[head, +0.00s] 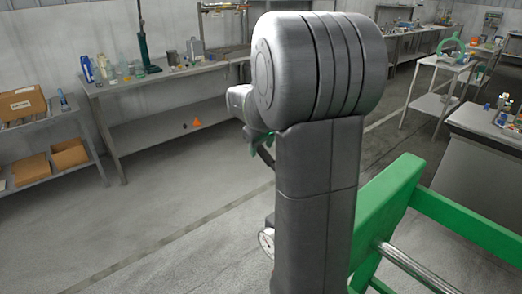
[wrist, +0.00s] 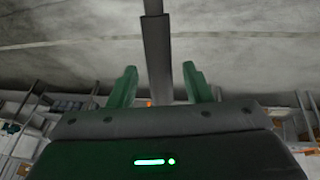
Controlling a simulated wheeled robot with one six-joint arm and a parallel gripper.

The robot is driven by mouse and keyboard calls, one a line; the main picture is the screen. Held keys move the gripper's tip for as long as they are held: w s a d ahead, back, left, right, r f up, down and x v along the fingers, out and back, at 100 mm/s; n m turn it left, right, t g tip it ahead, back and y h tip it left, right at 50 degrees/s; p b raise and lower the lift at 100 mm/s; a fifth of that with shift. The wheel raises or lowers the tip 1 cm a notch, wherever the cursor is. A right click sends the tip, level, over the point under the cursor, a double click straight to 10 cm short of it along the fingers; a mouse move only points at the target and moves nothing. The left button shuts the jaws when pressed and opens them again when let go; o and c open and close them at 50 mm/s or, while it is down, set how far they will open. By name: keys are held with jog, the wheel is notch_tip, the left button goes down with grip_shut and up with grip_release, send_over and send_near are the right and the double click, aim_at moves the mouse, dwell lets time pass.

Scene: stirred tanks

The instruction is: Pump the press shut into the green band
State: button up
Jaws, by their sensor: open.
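The green press frame (head: 385,215) stands at the right of the head view, with a bright metal rod (head: 420,268) beside it. A round white dial (head: 266,243) shows partly behind my arm; its needle and green band cannot be read. In the wrist view my gripper (wrist: 157,72) has its two green fingers apart. A dark grey bar (wrist: 157,40), perhaps the pump lever, shows between the fingers, with a gap on each side. I cannot tell whether it lies at the fingers' depth. My arm hides most of the pump in the head view.
A steel bench (head: 165,75) with bottles stands along the back wall. A shelf (head: 45,170) with cardboard boxes is at the left. A small white cart (head: 440,70) and a dark bench (head: 485,125) are at the right. The floor at left is clear.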

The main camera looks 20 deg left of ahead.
jog(key=shift+x, duration=1.3)
grip_shut()
notch_tip(320, 180, down, 11)
jog(key=w+a+g+h+p, duration=0.1)
jog(key=a+g+h+p, duration=0.1)
jog(key=h, duration=0.2)
jog(key=shift+r, duration=0.1)
grip_release()
